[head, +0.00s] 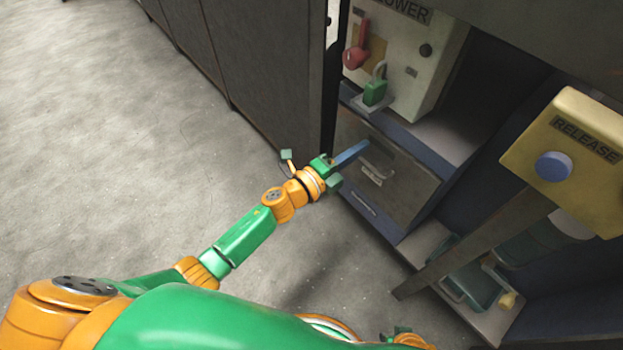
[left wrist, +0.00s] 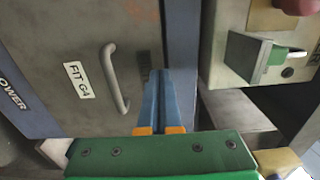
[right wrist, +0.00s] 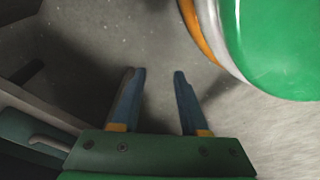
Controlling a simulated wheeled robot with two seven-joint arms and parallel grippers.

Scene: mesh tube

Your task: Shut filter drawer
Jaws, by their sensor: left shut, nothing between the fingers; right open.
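The filter drawer (head: 397,186) is a grey front with a metal bar handle, set in the cabinet below the blower box. In the left wrist view the drawer front (left wrist: 60,45) carries a "FIT G4" label (left wrist: 79,80) and the curved handle (left wrist: 113,77). My left gripper (head: 365,146) is shut and empty, its blue fingers at the drawer's upper edge; in the left wrist view its fingertips (left wrist: 159,73) lie over the drawer front near its edge, beside the handle. Whether they touch is unclear. My right gripper (right wrist: 158,73) is open and empty above the floor.
The blower box (head: 405,55) with a red switch (head: 356,45) and green padlock (head: 375,90) stands above the drawer. A yellow RELEASE box (head: 575,155) with a blue button stands on a post at right. Open floor (head: 110,150) lies left.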

